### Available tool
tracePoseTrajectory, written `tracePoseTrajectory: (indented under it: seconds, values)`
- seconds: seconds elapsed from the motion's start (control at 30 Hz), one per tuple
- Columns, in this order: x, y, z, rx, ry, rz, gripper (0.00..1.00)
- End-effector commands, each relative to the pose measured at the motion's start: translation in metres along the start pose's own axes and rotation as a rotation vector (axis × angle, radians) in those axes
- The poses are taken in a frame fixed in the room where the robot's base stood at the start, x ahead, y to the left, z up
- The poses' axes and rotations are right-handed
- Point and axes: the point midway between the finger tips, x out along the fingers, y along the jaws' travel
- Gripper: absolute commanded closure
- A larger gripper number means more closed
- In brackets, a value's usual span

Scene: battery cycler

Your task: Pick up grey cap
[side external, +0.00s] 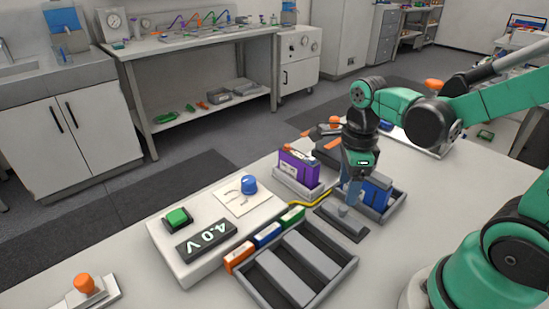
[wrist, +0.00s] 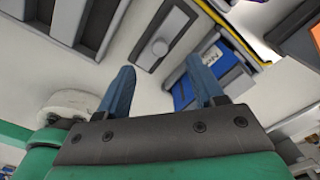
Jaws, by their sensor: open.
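My gripper (side external: 352,192) points down, above and very near the cap in the side view. In the wrist view my gripper (wrist: 165,78) has its two blue fingers wide apart, with nothing between them. I cannot tell the exact height of the fingertips above the cap.
A blue battery (side external: 376,192) stands in a grey tray right beside my gripper. A purple battery (side external: 298,165) stands in a holder to the left. A slotted dark tray (side external: 345,268) lies in front, beside the cycler (side external: 205,252) with its 4.0 V display. Free table lies at right.

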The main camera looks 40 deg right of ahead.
Motion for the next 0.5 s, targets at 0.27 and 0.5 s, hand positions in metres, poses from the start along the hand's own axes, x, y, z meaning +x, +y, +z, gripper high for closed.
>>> tracePoseTrajectory:
  seconds: [0.27,0.5]
  values:
    - [0.018,-0.001,0.000,0.034,0.004,0.006,0.39]
    - [0.042,-0.001,0.000,0.032,0.003,0.005,0.39]
